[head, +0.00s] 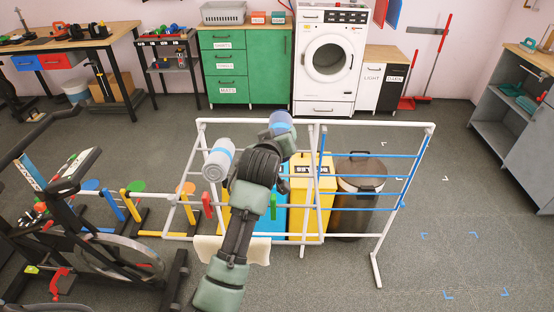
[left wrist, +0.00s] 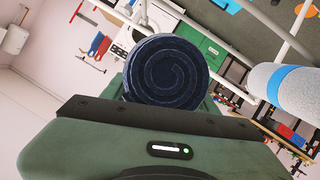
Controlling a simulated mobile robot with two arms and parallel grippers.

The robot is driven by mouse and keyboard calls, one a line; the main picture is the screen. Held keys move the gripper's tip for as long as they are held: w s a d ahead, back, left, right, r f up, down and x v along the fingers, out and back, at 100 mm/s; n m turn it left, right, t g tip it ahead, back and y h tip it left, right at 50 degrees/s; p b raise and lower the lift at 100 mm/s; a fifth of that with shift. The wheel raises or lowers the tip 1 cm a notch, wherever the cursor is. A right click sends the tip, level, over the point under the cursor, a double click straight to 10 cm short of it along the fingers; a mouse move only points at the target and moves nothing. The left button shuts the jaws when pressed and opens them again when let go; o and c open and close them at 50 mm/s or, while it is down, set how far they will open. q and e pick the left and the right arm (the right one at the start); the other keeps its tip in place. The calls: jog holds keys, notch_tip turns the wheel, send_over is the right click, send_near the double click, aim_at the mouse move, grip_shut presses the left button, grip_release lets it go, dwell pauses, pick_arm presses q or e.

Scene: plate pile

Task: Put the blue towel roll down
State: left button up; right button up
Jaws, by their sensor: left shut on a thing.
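The blue towel roll (head: 281,121) is held at the end of my left arm, above the top of the white drying rack (head: 375,125). My left gripper (head: 277,135) is shut on it. In the left wrist view the roll (left wrist: 165,70) shows end-on as a dark navy spiral, just beyond the gripper's dark edge (left wrist: 150,118). The fingertips are largely hidden. I cannot tell whether the roll touches the rack. My right gripper is in neither view.
A white roll with a blue band (head: 218,158) is at the rack's left part; it also shows in the left wrist view (left wrist: 295,88). Yellow bins (head: 314,205) and a brown bin (head: 350,215) stand behind the rack. An exercise bike (head: 85,240) is at left. Floor (head: 460,220) at right is clear.

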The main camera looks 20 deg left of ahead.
pick_arm(q)
notch_tip(320, 180, down, 4)
jog(key=shift+r, duration=0.1)
notch_tip(320, 180, down, 5)
jog(key=shift+r+p, duration=0.2)
jog(key=shift+p, duration=0.15)
jog(key=o, duration=1.5)
jog(key=shift+o, duration=0.2)
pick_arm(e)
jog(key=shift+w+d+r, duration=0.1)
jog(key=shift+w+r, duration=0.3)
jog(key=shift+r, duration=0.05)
pick_arm(q)
jog(key=b+v, duration=0.1)
jog(key=v, duration=1.1)
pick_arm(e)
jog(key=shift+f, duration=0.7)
pick_arm(q)
jog(key=shift+f, duration=0.1)
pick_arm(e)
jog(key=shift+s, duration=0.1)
